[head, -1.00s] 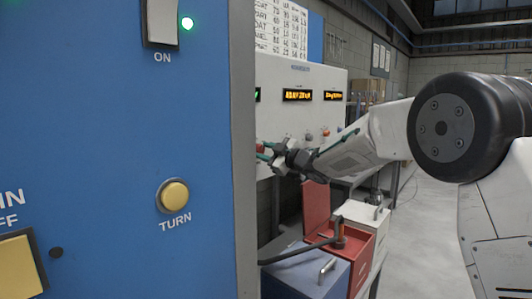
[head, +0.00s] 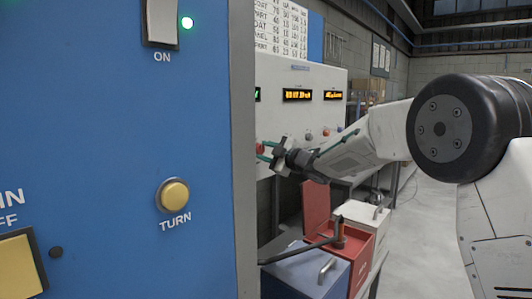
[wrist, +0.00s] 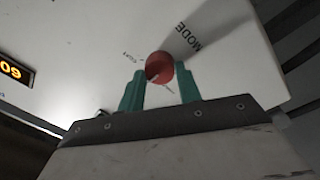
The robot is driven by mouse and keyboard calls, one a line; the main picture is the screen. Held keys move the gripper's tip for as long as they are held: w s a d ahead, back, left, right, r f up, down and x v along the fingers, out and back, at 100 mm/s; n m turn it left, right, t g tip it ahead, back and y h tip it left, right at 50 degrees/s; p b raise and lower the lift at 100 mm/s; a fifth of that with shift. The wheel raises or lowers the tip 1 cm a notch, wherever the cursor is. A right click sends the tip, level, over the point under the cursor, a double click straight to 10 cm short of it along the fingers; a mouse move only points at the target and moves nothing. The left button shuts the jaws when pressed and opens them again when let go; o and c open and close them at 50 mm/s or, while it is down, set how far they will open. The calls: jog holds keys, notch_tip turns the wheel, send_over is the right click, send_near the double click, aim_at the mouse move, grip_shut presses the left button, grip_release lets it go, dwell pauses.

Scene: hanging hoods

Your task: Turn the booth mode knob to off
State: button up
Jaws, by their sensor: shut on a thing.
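The booth mode knob is a round red knob (wrist: 159,67) with a pale pointer line, on a white panel (wrist: 100,50) lettered "MODE". In the wrist view, my gripper (wrist: 160,84) has its two green fingers on either side of the knob, shut on it. Part of the knob's rim is hidden by the fingers, and most of the position lettering is hidden or too small to read. In the head view, my gripper (head: 266,151) reaches the white panel (head: 300,75) just past the blue cabinet's edge, and the red knob (head: 261,148) shows at the fingertips.
A blue cabinet (head: 110,120) with a yellow TURN button (head: 173,195) fills the left and hides part of the panel. Below my arm stand a red box (head: 345,255), a blue-grey box (head: 305,270) and a white box (head: 365,222). Floor at right is clear.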

jog(key=o, duration=1)
jog(key=v, duration=0.8)
jog(key=shift+w, duration=0.1)
